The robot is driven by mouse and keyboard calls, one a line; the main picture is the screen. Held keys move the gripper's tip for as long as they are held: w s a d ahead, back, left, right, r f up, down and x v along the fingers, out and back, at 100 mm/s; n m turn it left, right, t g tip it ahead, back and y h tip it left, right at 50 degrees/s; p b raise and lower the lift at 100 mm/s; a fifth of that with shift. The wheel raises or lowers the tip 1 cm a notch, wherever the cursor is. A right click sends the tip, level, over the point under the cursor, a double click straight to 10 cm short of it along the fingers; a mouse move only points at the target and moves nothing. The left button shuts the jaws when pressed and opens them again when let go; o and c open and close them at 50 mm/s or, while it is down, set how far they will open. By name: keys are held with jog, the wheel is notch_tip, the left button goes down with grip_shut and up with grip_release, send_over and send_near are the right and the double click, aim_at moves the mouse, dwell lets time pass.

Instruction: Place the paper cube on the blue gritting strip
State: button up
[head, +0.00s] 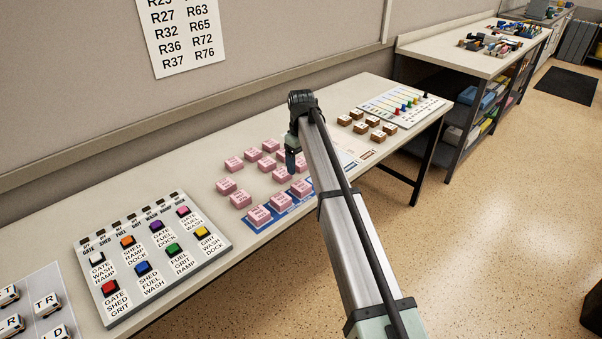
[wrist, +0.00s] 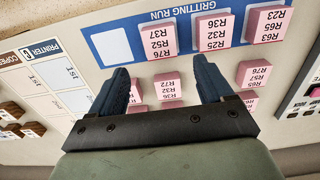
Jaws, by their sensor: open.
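Several pink blocks printed with route numbers lie on the worktop; which one is the paper cube I cannot tell. The blue strip (wrist: 173,13), marked GRITTING RUN, carries three pink blocks and one empty white slot (wrist: 110,46) in the wrist view. The strip also shows in the head view (head: 290,209), partly behind my arm. My gripper (wrist: 160,68) is open and empty above the worktop, pointing down behind the strip. A pink block reading R72, R32, R36 (wrist: 167,87) shows between its fingers, apart from them. My gripper's fingers also show in the head view (head: 291,158).
A button panel (head: 155,255) lies left of the blocks. Several brown cubes (head: 361,128) and a white board with coloured pegs (head: 403,105) are at the right. More loose pink blocks (head: 226,186) crowd behind the strip.

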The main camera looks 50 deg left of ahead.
jog(key=shift+r, duration=1.65)
